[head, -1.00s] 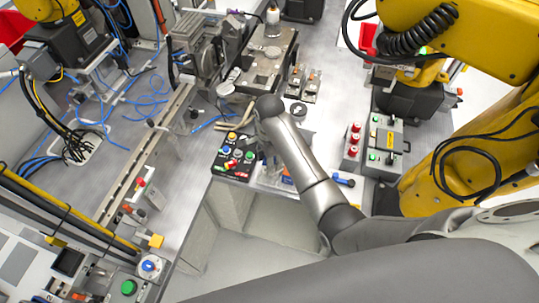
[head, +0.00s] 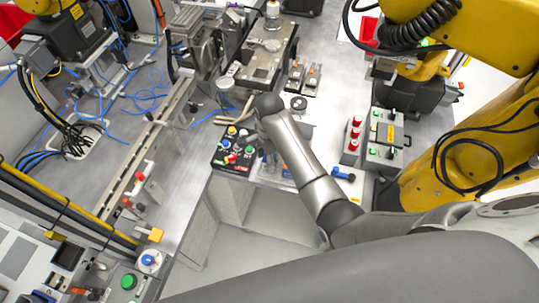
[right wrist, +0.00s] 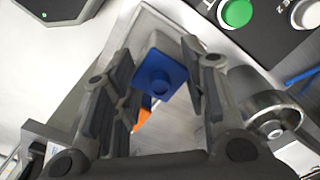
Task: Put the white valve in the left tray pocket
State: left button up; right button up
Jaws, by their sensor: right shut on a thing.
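My right gripper (right wrist: 155,85) is shut on a pale part with a square blue cap, which appears to be the white valve (right wrist: 163,72). Which pocket is under the valve I cannot tell. In the head view my right gripper (head: 268,150) is mostly hidden by its own arm, beside the button panel. My left gripper is out of view.
The black button panel (head: 234,149) is close to my right gripper's left; its green button (right wrist: 236,12) shows in the wrist view. A metal cylinder (right wrist: 262,105) stands right of the fingers. A blue-handled piece (head: 342,174) and a grey control box (head: 384,139) lie farther right.

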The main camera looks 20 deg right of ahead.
jog(key=shift+f, duration=0.3)
jog(key=o, duration=1.1)
jog(key=shift+o, duration=0.2)
notch_tip(320, 180, up, 7)
jog(key=shift+r, duration=0.2)
